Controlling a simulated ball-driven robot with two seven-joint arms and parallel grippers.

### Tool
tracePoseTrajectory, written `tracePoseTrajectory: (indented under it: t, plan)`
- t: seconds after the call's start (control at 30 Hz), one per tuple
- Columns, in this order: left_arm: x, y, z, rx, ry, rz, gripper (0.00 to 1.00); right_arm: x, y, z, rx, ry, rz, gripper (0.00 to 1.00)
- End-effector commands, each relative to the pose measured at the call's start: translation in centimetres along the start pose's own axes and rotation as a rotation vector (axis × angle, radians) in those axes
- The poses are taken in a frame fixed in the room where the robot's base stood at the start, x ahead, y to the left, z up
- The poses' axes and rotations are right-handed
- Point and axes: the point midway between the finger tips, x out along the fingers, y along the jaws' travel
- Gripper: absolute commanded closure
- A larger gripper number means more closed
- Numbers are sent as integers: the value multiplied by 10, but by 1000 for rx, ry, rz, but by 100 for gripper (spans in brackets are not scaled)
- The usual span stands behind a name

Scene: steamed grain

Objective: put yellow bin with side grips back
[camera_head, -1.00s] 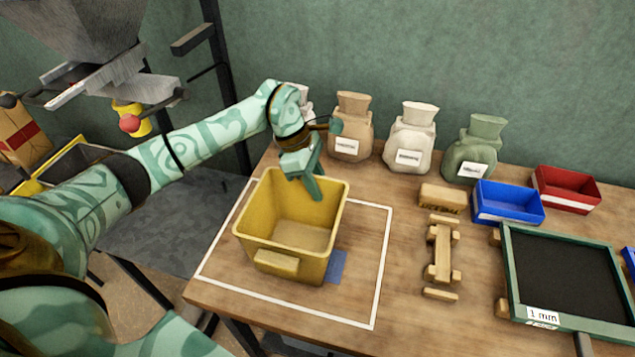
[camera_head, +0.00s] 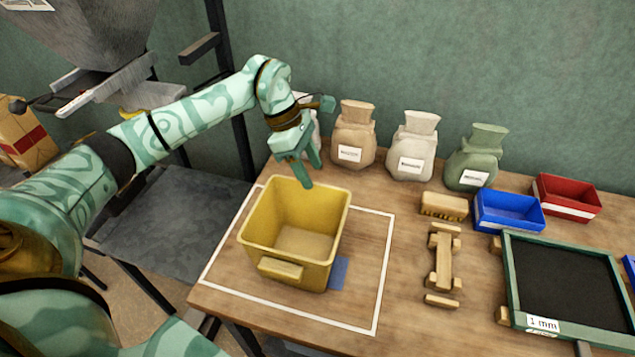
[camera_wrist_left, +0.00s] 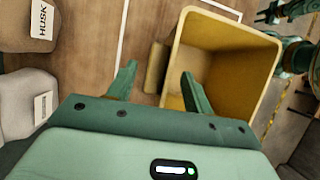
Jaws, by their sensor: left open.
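The yellow bin (camera_head: 285,250) stands upright and empty on the wooden table, inside a white outlined square (camera_head: 377,290). One side grip (camera_head: 281,268) shows on its near wall. My left gripper (camera_head: 302,178) is open and empty, above the bin's far rim and apart from it. In the left wrist view the yellow bin (camera_wrist_left: 222,60) lies beyond the open fingers (camera_wrist_left: 158,85), and its far side grip (camera_wrist_left: 157,68) shows between them.
Several sacks (camera_head: 412,146) line the back of the table. A brush (camera_head: 444,206), a wooden rest (camera_head: 443,262), a blue bin (camera_head: 508,212), a red bin (camera_head: 567,197) and a framed sieve (camera_head: 565,285) are to the right. A blue patch (camera_head: 340,272) lies beside the bin.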

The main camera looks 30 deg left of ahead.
Motion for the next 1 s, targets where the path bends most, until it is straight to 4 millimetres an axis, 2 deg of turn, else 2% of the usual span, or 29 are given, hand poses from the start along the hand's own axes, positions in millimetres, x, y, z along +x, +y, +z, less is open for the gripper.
tracePoseTrajectory:
  t: [0.03, 0.1, 0.3, 1.0]
  plan:
    - [-15, 0, 0, 1, 1, 5, 49, -3, 0, -1, 0, 2, 0, 70]
    - [-29, 0, 0, 1, 1, 5, 49, -5, 0, -2, 0, 4, 1, 70]
    - [-53, 0, 0, 0, 0, 1, 49, -8, -1, -3, 1, 6, -1, 70]
    - [-55, 0, 0, 1, 0, -1, 49, -8, -2, -4, 2, 8, -2, 70]
